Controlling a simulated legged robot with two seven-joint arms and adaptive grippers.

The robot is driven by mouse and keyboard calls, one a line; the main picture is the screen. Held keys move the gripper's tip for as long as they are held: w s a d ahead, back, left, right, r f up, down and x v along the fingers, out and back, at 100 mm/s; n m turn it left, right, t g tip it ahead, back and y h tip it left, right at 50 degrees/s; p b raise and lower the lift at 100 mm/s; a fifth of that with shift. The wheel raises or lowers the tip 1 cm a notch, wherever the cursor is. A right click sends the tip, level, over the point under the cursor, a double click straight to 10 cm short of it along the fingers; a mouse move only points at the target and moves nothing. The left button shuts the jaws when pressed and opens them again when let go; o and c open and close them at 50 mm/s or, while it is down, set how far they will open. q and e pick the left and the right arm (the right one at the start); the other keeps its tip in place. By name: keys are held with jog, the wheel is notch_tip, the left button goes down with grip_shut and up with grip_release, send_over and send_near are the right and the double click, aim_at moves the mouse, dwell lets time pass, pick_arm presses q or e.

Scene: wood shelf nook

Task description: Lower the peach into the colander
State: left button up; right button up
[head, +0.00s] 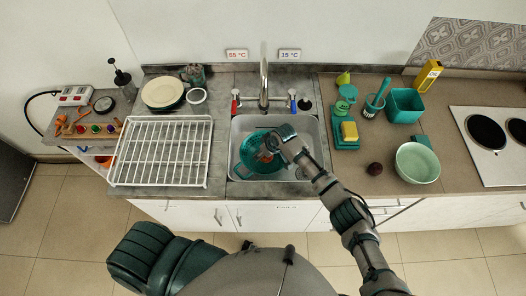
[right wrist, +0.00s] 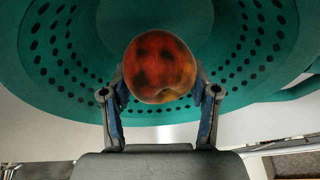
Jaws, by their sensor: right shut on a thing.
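The green colander (head: 246,160) with round holes sits in the sink basin (head: 305,170); it also fills much of the right wrist view (right wrist: 60,45). The red-orange peach (right wrist: 160,66) is between the fingertips of my right gripper (right wrist: 161,90), which is shut on it. In the right wrist view the peach appears in front of the colander's bowl; I cannot tell whether it touches the colander. In the head view my right gripper (head: 268,151) is over the colander and hides most of the peach. My left gripper is not in view.
A tap (head: 264,85) rises behind the sink. A white wire rack (head: 160,150) lies to the left. To the right are a scale with a yellow sponge (head: 350,131), a teal bin (head: 405,106), a pale green bowl (head: 416,162) and a dark round fruit (head: 374,168).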

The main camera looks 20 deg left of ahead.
jog(key=shift+f+b, duration=0.6)
jog(key=shift+f, duration=0.45)
dwell(0.4)
jog(key=o, duration=1.3)
jog(key=shift+c, duration=0.2)
jog(key=shift+r, duration=0.1)
